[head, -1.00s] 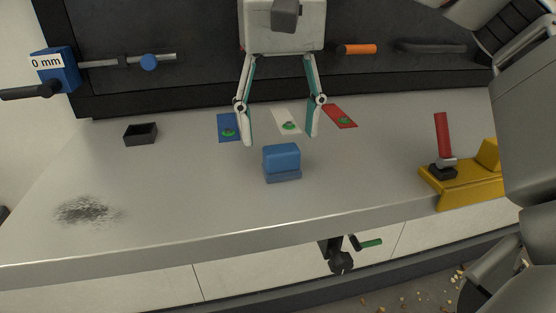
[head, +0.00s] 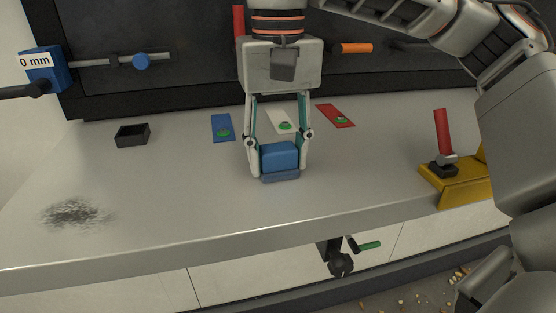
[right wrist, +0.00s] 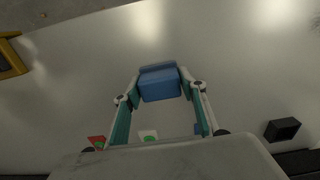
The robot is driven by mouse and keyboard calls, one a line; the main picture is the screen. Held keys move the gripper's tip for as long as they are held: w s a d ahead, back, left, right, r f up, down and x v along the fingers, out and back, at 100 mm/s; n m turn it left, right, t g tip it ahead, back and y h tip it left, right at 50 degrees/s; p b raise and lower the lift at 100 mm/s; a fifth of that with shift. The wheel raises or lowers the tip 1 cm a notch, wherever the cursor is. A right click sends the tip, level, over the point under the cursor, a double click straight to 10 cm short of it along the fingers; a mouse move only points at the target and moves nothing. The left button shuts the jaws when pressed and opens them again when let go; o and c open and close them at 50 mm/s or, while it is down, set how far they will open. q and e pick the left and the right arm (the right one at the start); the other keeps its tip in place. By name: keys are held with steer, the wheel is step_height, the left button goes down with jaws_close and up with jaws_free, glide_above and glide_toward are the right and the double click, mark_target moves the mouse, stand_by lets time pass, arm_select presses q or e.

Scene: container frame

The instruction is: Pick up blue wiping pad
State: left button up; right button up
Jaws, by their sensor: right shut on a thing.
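The blue wiping pad (head: 280,157) is a block with a flatter blue base, resting on the grey bench top near the middle in the head view. My right gripper (head: 281,174) has come down over it, with one finger on each side. It is shut on the pad. In the right wrist view the pad (right wrist: 160,84) lies between the two fingertips of the gripper (right wrist: 160,80). My left gripper is not in view.
Blue (head: 222,127), white (head: 281,120) and red (head: 335,115) cards lie behind the pad. A black open box (head: 132,134) and a dark smudge (head: 72,213) are at left. A yellow fixture with a red handle (head: 443,130) is at right. The bench front is clear.

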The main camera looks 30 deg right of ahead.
mark_target(278, 147)
steer(key=shift+r, duration=0.1)
step_height(278, 147, up, 20)
steer(key=p, duration=0.6)
steer(key=shift+p, duration=0.3)
steer(key=shift+o, duration=0.8)
